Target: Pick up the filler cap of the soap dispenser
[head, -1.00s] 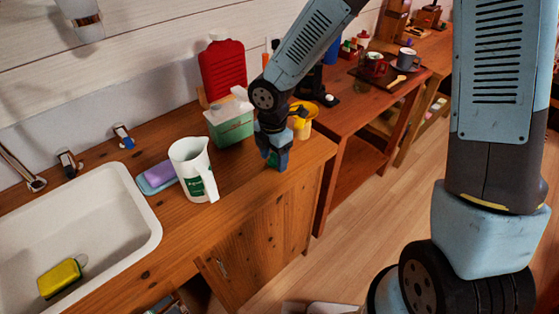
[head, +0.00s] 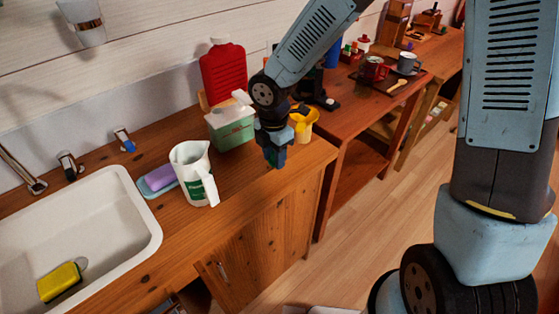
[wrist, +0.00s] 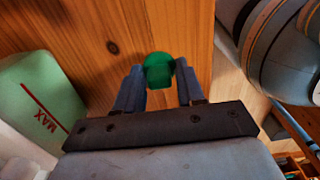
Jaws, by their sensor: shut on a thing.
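The filler cap is a small green piece (wrist: 158,70) between my fingertips in the wrist view. My gripper (wrist: 158,86) is shut on it, pointing down at the wooden counter. In the head view my gripper (head: 275,160) is over the counter's right end, and only a little green shows at its tips. The soap dispenser (head: 232,130) is a pale green tank with a white top, just left of my gripper. Its side with a red MAX line (wrist: 40,105) shows at the left of the wrist view. I cannot tell whether the cap touches the counter.
A white jug (head: 192,172) stands left of my gripper, near a purple soap bar (head: 160,177) and the white sink (head: 85,225). A yellow cup (head: 303,122) and a red bottle (head: 223,75) stand behind. The counter's front edge is close; bare wood lies around the gripper.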

